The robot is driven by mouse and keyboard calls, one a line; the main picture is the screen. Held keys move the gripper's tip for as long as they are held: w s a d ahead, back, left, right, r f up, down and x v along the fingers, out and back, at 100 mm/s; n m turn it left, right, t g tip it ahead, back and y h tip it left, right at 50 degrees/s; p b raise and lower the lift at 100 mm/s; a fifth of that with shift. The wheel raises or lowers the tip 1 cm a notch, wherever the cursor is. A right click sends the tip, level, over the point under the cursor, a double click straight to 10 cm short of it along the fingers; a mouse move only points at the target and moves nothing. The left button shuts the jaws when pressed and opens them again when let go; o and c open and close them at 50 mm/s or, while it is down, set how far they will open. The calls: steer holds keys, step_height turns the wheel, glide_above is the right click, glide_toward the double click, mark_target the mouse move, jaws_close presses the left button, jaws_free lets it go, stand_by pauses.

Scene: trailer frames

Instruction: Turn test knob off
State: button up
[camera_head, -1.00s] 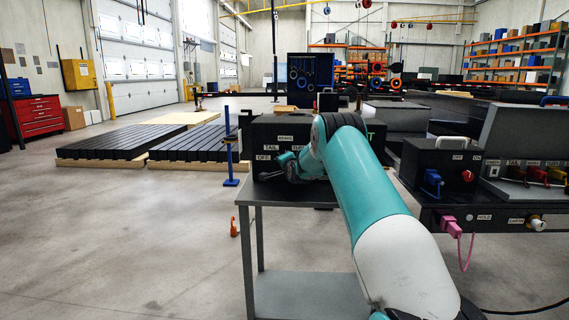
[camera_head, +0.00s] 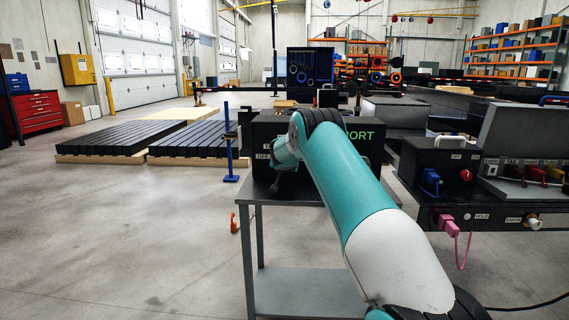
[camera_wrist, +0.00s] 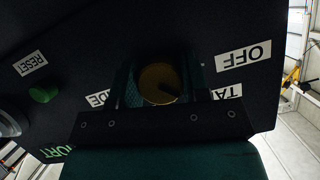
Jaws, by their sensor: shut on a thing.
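A black control box (camera_head: 375,151) stands on the grey table, its front partly hidden by my arm. In the wrist view its face appears rotated, and a round brass-coloured knob (camera_wrist: 158,84) with a dark mark sits between the fingers of my gripper (camera_wrist: 160,90). My gripper is shut on this knob. An OFF label (camera_wrist: 245,55) is to the right of the knob, and a partly covered TAIL label (camera_wrist: 226,92) is below that. In the head view my arm hides the knob and most of the gripper. The knob's own label cannot be read.
At the right of the head view stands another black box with a blue plug (camera_head: 430,181) and a red knob (camera_head: 466,175). A blue post (camera_head: 229,150) stands left of the table (camera_head: 249,200).

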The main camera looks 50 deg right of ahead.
steer(key=n+g+h, duration=0.1)
steer(key=n, duration=0.1)
steer(key=shift+w+a+n, duration=0.1)
steer(key=shift+n, duration=0.2)
steer(key=shift+n+g+h+p, duration=0.35)
steer(key=shift+n+g+h, duration=0.35)
steer(key=shift+n, duration=0.5)
steer(key=o, duration=0.9)
